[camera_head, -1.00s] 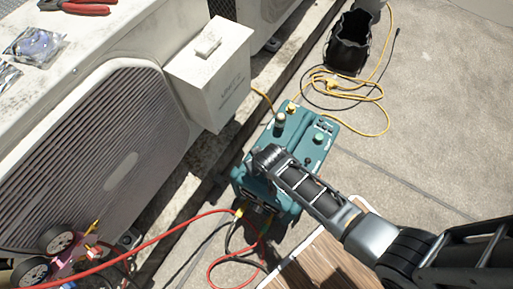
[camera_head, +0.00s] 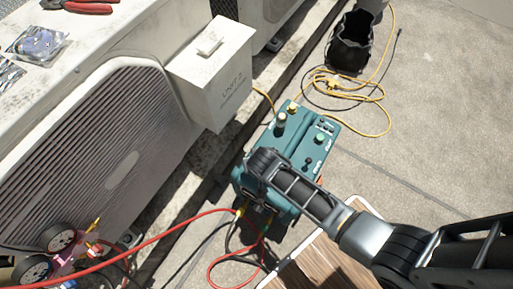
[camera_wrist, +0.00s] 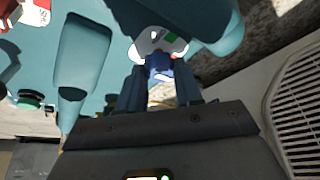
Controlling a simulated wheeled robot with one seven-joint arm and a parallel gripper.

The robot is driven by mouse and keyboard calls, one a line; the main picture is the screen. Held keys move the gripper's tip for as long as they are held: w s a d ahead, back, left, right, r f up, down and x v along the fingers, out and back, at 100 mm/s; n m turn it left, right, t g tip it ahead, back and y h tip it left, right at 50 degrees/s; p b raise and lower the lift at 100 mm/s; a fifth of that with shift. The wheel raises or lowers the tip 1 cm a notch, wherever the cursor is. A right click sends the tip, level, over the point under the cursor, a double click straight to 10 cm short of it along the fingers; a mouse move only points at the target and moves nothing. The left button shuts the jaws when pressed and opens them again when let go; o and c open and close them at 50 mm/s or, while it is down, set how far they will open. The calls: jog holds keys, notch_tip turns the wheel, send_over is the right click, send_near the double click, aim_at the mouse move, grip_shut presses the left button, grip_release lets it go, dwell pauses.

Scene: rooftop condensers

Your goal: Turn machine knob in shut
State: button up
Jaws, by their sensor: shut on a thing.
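The teal machine (camera_head: 312,148) stands on the rooftop beside the condensers, with a green button and several fittings on its top. My gripper (camera_head: 256,170) is at the machine's near end and hides part of it. In the wrist view, the two dark fingers of my gripper (camera_wrist: 160,80) are on either side of a small blue knob (camera_wrist: 158,65) and closed on it. The knob sits in front of a white dial plate with green and red marks (camera_wrist: 172,42). The knob's exact angle is hard to tell.
A condenser with a grille (camera_head: 85,170) and a grey unit box (camera_head: 212,75) stand at the left. Red hose (camera_head: 170,225) and yellow cable (camera_head: 375,120) lie around the machine. A black bag (camera_head: 350,42) is behind. Open concrete lies right.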

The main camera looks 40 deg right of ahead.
jog(key=o, duration=1)
jog(key=shift+o, duration=0.2)
jog(key=shift+r, duration=0.1)
jog(key=p+v, duration=0.2)
jog(key=v, duration=0.5)
jog(key=shift+s+r+p, duration=0.2)
jog(key=shift+r+p, duration=0.05)
jog(key=shift+p, duration=0.05)
jog(key=shift+a, duration=0.1)
